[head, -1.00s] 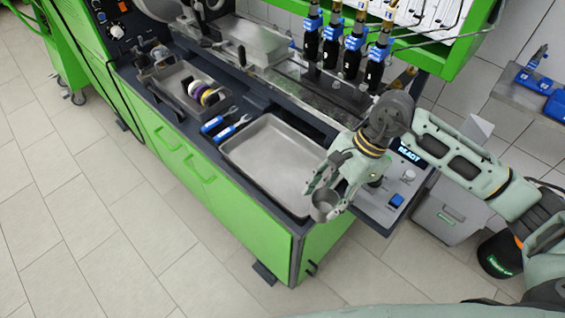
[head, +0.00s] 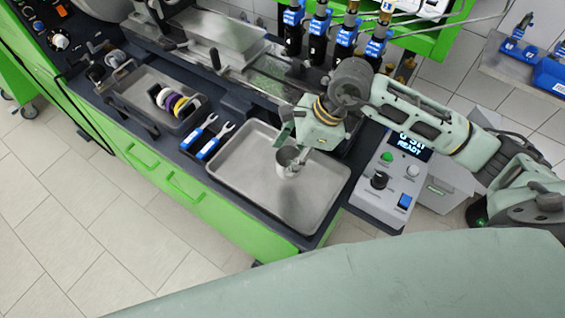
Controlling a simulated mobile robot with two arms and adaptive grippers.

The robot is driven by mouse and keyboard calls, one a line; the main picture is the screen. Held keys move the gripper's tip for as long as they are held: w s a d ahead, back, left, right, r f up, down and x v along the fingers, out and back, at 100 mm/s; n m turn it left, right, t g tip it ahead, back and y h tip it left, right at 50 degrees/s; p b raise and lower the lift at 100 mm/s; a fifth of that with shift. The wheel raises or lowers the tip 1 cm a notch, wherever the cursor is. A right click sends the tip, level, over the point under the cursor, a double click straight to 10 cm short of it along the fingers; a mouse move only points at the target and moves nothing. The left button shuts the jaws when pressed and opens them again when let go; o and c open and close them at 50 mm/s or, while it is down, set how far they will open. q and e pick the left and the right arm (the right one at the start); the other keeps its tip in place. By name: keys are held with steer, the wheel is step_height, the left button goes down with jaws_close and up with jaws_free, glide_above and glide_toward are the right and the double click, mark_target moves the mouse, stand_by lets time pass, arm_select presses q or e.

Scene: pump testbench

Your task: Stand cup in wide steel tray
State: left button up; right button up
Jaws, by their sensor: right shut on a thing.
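The wide steel tray (head: 250,190) lies on the dark bench top at the front right. The steel cup (head: 287,158) is over the middle of the tray, looking upright with its open mouth up. My right gripper (head: 290,157) is shut on the cup, with its fingers at the cup's sides. I cannot tell whether the cup's base touches the tray floor. My left gripper is not in view.
Blue-handled wrenches (head: 208,137) lie just left of the tray. A smaller tray with coloured rings (head: 173,101) is further left. A control box (head: 386,184) with a READY display stands right of the tray. Bottle-like black and blue units (head: 318,35) hang behind.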

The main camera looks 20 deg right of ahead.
mark_target(289, 163)
steer(key=f, duration=0.2)
steer(key=shift+s+f, duration=0.2)
steer(key=shift+f, duration=0.15)
step_height(289, 163, down, 4)
steer(key=shift+w+r+p, duration=0.1)
steer(key=shift+r+p, duration=0.05)
steer(key=shift+p, duration=0.65)
steer(key=o, duration=0.8)
steer(key=shift+c, duration=0.2)
steer(key=o, duration=0.4)
steer(key=shift+c, duration=0.2)
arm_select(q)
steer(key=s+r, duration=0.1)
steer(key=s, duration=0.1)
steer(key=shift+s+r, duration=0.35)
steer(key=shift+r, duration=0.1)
